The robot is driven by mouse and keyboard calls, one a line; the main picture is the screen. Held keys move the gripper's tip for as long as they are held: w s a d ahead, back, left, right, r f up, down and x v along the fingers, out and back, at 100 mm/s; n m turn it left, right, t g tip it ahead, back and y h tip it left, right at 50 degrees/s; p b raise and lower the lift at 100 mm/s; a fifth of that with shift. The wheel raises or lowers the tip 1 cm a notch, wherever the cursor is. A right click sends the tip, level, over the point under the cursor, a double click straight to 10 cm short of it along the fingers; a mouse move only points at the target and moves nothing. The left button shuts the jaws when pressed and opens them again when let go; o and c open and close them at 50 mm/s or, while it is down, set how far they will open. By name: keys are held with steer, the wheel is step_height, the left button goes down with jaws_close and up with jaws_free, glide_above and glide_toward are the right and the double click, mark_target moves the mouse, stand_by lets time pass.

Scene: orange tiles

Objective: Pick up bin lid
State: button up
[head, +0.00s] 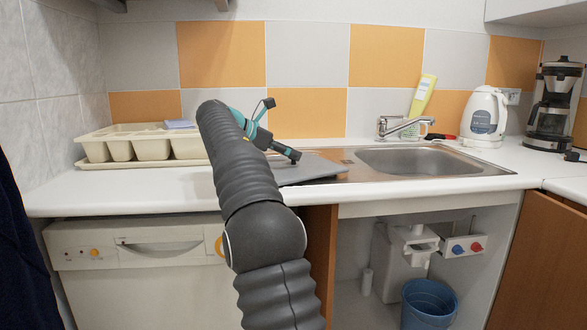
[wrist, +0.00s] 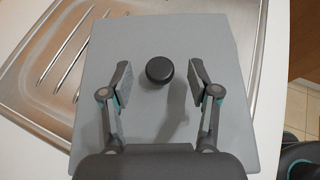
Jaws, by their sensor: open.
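The bin lid (wrist: 165,35) is a flat grey square plate with a round black knob (wrist: 160,69) near its middle. In the wrist view it fills the centre of the picture. In the head view the lid (head: 312,169) lies over the left part of the sink unit and the counter, partly hidden by my arm. My gripper (wrist: 160,78) is open above the lid. Its two fingers stand left and right of the knob, apart from it. In the head view my gripper (head: 290,153) is low over the lid. I cannot tell its exact height.
The steel sink (head: 420,161) with a tap (head: 398,126) is right of the lid. A kettle (head: 485,116) and a coffee maker (head: 553,105) stand farther right. A cream dish rack (head: 120,150) is at left. A blue bin (head: 428,305) stands below the counter.

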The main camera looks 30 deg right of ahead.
steer(key=shift+x, duration=1.2)
jaws_close()
steer(key=shift+r, duration=0.2)
